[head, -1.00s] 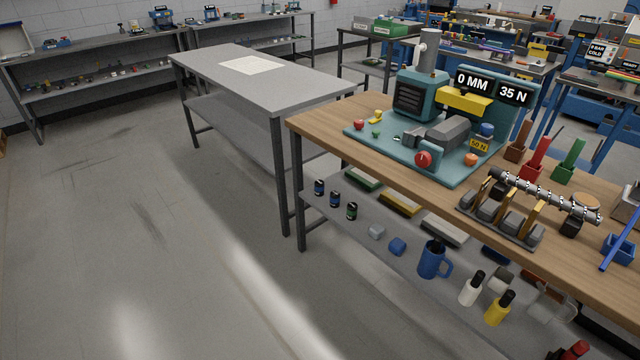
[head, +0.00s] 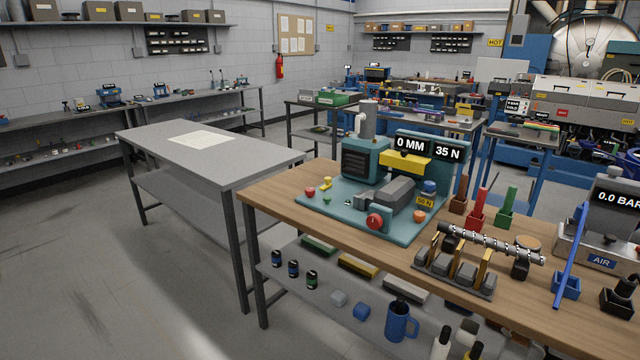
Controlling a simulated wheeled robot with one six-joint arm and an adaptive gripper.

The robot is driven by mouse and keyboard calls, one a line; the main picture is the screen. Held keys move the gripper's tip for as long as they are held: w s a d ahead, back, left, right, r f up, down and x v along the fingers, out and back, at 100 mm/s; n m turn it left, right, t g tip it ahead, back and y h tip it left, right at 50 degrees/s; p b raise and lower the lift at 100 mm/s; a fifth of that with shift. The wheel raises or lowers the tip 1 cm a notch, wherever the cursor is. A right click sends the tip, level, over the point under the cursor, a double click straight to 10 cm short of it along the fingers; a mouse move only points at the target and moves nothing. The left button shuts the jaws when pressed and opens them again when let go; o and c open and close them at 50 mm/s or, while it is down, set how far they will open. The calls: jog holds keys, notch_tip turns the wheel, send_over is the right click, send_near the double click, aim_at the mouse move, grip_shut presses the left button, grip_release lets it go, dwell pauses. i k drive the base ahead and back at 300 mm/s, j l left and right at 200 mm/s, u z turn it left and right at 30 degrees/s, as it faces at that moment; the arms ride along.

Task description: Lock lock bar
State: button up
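I cannot tell for certain which part is the lock bar. A teal bench machine (head: 362,160) stands on the wooden bench with displays reading 0 MM and 35 N. It has a yellow block (head: 405,163), a grey block (head: 397,192) and a red knob (head: 376,221) at the front of its base. My gripper is not in view.
The wooden bench (head: 283,195) carries red, brown and green holders, a blue rod (head: 571,255) and an AIR unit (head: 598,259) at right. A grey table (head: 231,165) with a paper sheet stands left. The floor (head: 60,290) at left is clear.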

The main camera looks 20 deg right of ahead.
aim_at(327, 180)
jog(key=i+j+z, duration=0.1)
jog(key=j+z, duration=0.15)
jog(key=z, duration=0.15)
jog(key=i+j+z, duration=0.1)
jog(key=j+z, duration=0.15)
jog(key=z, duration=0.15)
jog(key=j+z, duration=0.3)
jog(key=z, duration=0.15)
jog(key=j+z, duration=0.1)
jog(key=j, duration=0.55)
jog(key=j+z, duration=0.15)
jog(key=j, duration=0.5)
jog(key=k+j+z, duration=0.1)
jog(key=j, duration=0.55)
jog(key=j+z, duration=0.15)
jog(key=j, duration=0.5)
jog(key=k+j, duration=0.1)
jog(key=j, duration=0.4)
jog(key=k+j, duration=0.1)
jog(key=j, duration=0.4)
